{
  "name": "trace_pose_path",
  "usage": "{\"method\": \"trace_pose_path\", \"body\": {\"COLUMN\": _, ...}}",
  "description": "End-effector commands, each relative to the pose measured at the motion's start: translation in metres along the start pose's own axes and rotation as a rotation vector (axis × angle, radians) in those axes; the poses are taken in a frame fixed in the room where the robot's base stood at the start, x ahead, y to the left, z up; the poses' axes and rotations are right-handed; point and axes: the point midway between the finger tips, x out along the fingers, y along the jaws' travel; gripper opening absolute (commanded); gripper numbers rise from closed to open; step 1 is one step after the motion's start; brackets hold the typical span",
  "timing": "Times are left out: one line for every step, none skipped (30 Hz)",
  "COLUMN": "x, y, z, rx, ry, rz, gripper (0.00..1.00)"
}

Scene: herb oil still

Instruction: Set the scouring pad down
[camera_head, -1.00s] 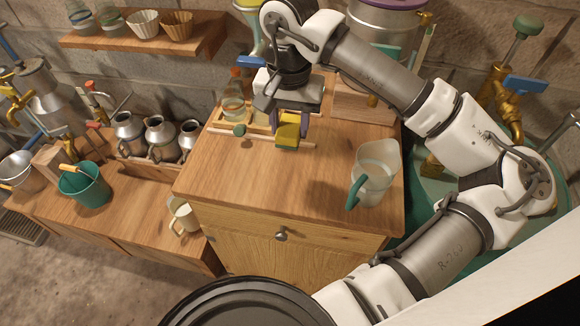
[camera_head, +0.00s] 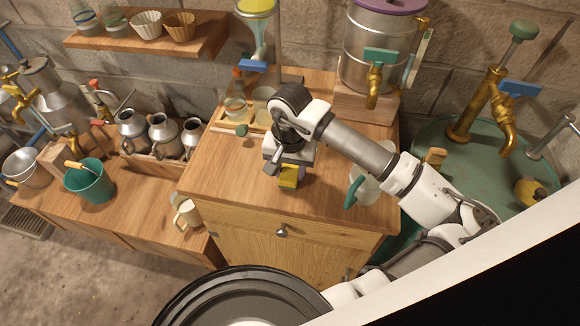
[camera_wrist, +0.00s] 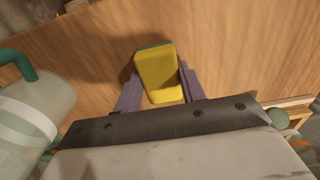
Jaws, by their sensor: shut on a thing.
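The scouring pad (camera_head: 288,176) is a small yellow block with a green layer along one edge. In the wrist view the pad (camera_wrist: 158,75) sits between the two purple-grey fingers of my gripper (camera_wrist: 157,86), which is shut on it. In the head view my gripper (camera_head: 287,170) points down over the front middle of the wooden cabinet top (camera_head: 225,185). The wrist view shows a shadow on the wood beside the pad. I cannot tell exactly how far the pad is from the wood.
A clear jug with a teal handle (camera_head: 354,190) stands to the right, partly behind my arm. Glass vessels (camera_head: 236,106) stand in a wooden rack at the back. A metal still (camera_head: 372,50) is at the back right. The cabinet top's left front is bare.

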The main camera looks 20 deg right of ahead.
Motion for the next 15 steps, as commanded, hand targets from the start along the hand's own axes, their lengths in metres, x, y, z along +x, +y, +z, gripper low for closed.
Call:
{"method": "trace_pose_path", "body": {"x": -0.0001, "y": 0.0001, "z": -0.0001, "rx": 0.0, "ry": 0.0, "rz": 0.0, "gripper": 0.19}}
{"method": "trace_pose_path", "body": {"x": -0.0001, "y": 0.0001, "z": -0.0001, "rx": 0.0, "ry": 0.0, "rz": 0.0, "gripper": 0.19}}
{"method": "trace_pose_path", "body": {"x": -0.0001, "y": 0.0002, "z": -0.0001, "rx": 0.0, "ry": 0.0, "rz": 0.0, "gripper": 0.19}}
{"method": "trace_pose_path", "body": {"x": 0.0001, "y": 0.0002, "z": -0.0001, "rx": 0.0, "ry": 0.0, "rz": 0.0, "gripper": 0.19}}
{"method": "trace_pose_path", "body": {"x": 0.0008, "y": 0.0002, "z": -0.0002, "rx": 0.0, "ry": 0.0, "rz": 0.001, "gripper": 0.19}}
{"method": "trace_pose_path", "body": {"x": 0.0019, "y": 0.0003, "z": -0.0002, "rx": 0.0, "ry": 0.0, "rz": 0.001, "gripper": 0.19}}
{"method": "trace_pose_path", "body": {"x": 0.0027, "y": 0.0003, "z": -0.0002, "rx": 0.0, "ry": 0.001, "rz": 0.001, "gripper": 0.19}}
{"method": "trace_pose_path", "body": {"x": 0.0032, "y": 0.0003, "z": -0.0003, "rx": 0.0, "ry": 0.001, "rz": 0.001, "gripper": 0.19}}
{"method": "trace_pose_path", "body": {"x": 0.0037, "y": 0.0004, "z": -0.0003, "rx": 0.001, "ry": 0.001, "rz": 0.001, "gripper": 0.19}}
{"method": "trace_pose_path", "body": {"x": 0.0042, "y": 0.0004, "z": -0.0003, "rx": 0.001, "ry": 0.001, "rz": 0.001, "gripper": 0.19}}
{"method": "trace_pose_path", "body": {"x": 0.0035, "y": 0.0004, "z": -0.0003, "rx": 0.001, "ry": 0.001, "rz": 0.001, "gripper": 0.41}}
{"method": "trace_pose_path", "body": {"x": 0.0025, "y": 0.0003, "z": -0.0003, "rx": 0.001, "ry": 0.001, "rz": 0.001, "gripper": 0.46}}
{"method": "trace_pose_path", "body": {"x": 0.0024, "y": 0.0003, "z": -0.0003, "rx": 0.001, "ry": 0.001, "rz": 0.001, "gripper": 0.5}}
{"method": "trace_pose_path", "body": {"x": 0.0024, "y": 0.0003, "z": -0.0002, "rx": 0.001, "ry": 0.001, "rz": 0.001, "gripper": 0.54}}
{"method": "trace_pose_path", "body": {"x": 0.0024, "y": 0.0003, "z": -0.0002, "rx": 0.001, "ry": 0.001, "rz": 0.001, "gripper": 0.59}}
